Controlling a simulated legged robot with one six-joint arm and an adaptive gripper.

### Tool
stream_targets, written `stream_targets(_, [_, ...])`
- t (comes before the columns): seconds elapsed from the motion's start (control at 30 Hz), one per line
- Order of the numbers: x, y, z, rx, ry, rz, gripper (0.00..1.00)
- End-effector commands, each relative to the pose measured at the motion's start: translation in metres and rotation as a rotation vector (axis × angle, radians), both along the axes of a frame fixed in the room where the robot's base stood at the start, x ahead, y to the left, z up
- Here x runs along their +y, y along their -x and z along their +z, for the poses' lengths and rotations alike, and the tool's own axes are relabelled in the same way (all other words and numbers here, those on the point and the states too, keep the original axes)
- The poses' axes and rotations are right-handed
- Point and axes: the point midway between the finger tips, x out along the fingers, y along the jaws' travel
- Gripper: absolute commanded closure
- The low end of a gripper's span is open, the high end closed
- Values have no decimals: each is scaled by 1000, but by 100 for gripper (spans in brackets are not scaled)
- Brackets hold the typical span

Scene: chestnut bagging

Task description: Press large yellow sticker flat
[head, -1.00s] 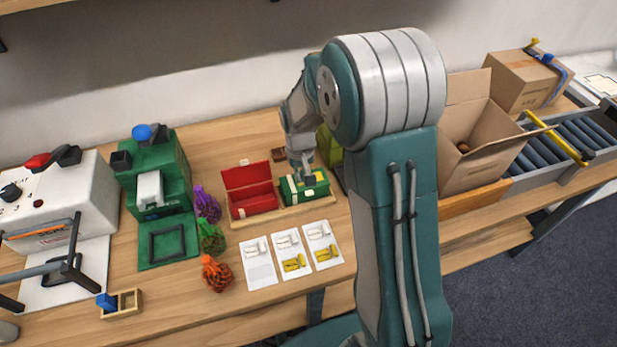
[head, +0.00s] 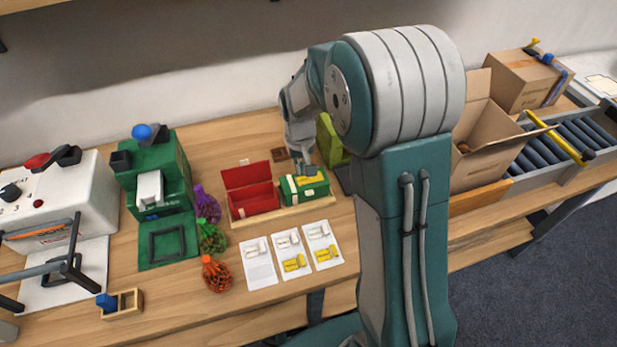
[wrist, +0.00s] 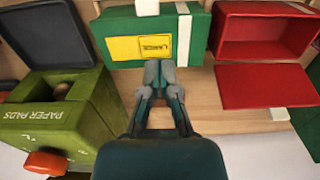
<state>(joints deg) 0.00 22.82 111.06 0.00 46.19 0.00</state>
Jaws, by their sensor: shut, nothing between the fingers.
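The large yellow sticker (wrist: 141,47) lies on the top of the green box (wrist: 110,27) in the wrist view. It looks flat, with dark lettering. It also shows as a small yellow patch (head: 308,170) in the head view, on the green box (head: 315,188). My gripper (wrist: 160,68) is shut and empty, its fingertips at the sticker's near edge in the wrist view. I cannot tell whether they touch it. In the head view my gripper (head: 303,162) is over the back of the box, its tips partly hard to make out.
An open red box (head: 262,198) stands to the left of the green box. White sheets (head: 258,265) with yellow and pale labels lie in front. Netted bags (head: 216,275) stand at the left. A green paper pads bin (wrist: 65,120) is close by in the wrist view.

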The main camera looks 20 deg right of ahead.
Motion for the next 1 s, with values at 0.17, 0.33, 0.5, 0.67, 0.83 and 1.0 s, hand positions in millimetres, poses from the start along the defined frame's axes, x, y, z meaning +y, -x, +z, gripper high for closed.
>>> stream_targets(0.17, [0,0,11,-2,0,0,100])
stream_targets(0.33, [0,-1,22,-3,0,0,100])
stream_targets(0.5, [0,-1,32,-3,0,0,100])
stream_targets(0.67, [0,0,37,-1,0,0,100])
stream_targets(0.83, [0,0,37,-1,0,0,100])
stream_targets(1.0, [0,0,37,-1,0,0,100])
